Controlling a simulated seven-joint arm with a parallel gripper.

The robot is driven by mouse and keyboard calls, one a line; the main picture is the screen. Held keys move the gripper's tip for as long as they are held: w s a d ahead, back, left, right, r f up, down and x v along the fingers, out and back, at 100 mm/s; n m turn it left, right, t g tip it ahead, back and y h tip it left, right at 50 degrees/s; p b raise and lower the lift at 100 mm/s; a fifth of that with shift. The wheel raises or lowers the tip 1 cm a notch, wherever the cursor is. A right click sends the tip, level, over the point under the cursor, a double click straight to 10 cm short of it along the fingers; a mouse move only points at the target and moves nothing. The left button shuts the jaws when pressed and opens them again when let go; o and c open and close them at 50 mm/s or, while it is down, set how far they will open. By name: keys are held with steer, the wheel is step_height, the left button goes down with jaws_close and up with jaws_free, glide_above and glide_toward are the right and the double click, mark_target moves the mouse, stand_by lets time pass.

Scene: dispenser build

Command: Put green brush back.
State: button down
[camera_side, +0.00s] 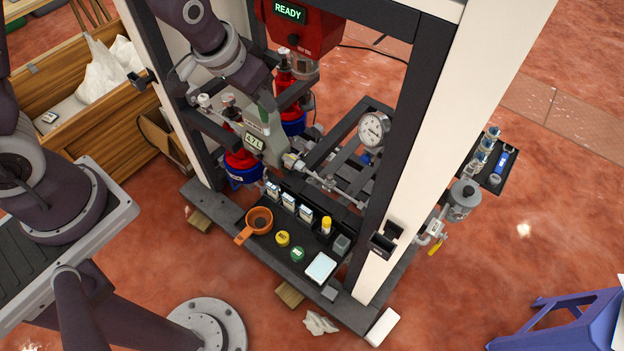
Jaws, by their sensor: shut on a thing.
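I cannot pick out the green brush for certain. A small round green piece (297,254) sits on the dark front tray (262,271), well below my gripper and apart from it. I cannot tell whether it is a lid or a brush.
The tray also bears an orange cup with a handle (259,220), a yellow round piece (282,238), several small labelled boxes (289,202) and a white pad (321,267). A gauge (373,129), red-and-blue bottles (241,168) and pale posts (440,150) crowd the space around my gripper.

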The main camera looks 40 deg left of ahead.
steer(key=d+f+m+g+h, duration=0.2)
steer(key=d+f+m+h, duration=0.2)
steer(key=d+f+m, duration=1.15)
steer(key=d+f+n, duration=0.1)
steer(key=d+f, duration=0.1)
steer(key=f, duration=0.2)
steer(key=d+f+n, duration=0.1)
steer(key=f+n, duration=0.1)
steer(key=f, duration=0.3)
steer(key=d+f+n, duration=0.1)
steer(key=d+f, duration=0.1)
steer(key=f, duration=0.3)
steer(key=shift+s+d, duration=0.15)
steer(key=shift+d, duration=0.15)
steer(key=shift+f, duration=0.1)
steer(key=c, duration=1.3)
jaws_free()
steer(key=shift+c, duration=0.2)
steer(key=v, duration=1.2)
